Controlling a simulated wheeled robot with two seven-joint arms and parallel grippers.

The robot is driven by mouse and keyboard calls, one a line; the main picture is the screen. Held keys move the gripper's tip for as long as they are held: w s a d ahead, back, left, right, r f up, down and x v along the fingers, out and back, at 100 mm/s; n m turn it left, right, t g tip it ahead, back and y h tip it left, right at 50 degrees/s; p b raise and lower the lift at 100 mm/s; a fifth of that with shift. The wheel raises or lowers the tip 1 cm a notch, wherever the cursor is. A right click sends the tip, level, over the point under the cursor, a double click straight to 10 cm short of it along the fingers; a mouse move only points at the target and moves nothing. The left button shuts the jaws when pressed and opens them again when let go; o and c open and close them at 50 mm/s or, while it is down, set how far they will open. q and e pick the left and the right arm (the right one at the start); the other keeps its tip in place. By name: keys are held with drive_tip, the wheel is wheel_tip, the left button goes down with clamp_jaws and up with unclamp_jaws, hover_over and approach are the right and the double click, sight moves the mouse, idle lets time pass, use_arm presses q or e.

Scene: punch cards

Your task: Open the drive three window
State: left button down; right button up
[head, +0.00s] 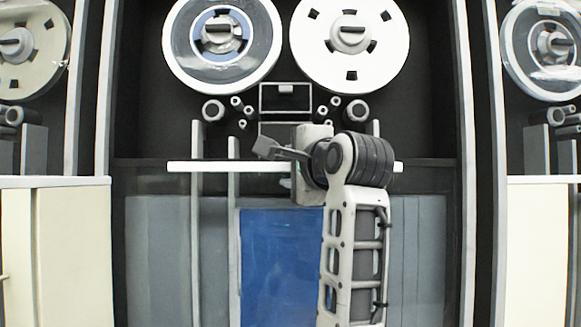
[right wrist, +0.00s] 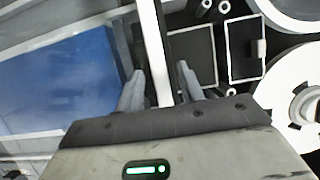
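The middle tape drive fills the head view; no number shows on it. A white bar (head: 215,167) runs level across it below the reels and looks like the top edge of its window. A faint clear pane (head: 160,181) seems to lie below the bar; how far it reaches is hard to tell. My right gripper (head: 272,150) is at the bar, right of its middle. In the right wrist view, the white bar (right wrist: 152,50) passes between the two fingers of the right gripper (right wrist: 160,76), with gaps beside it. The gripper is open. My left gripper is not in view.
Two reels, left (head: 221,42) and right (head: 349,40), sit above the bar. A blue panel (head: 278,265) is below it, partly hidden by my right arm. Grey posts (head: 101,95) frame the drive, with similar drives on either side.

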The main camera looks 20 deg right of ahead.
use_arm(q)
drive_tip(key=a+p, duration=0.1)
drive_tip(key=p, duration=0.1)
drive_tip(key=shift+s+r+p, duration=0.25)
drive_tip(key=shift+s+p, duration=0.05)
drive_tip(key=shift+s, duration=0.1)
use_arm(e)
drive_tip(key=s, duration=1.6)
drive_tip(key=shift+d, duration=0.1)
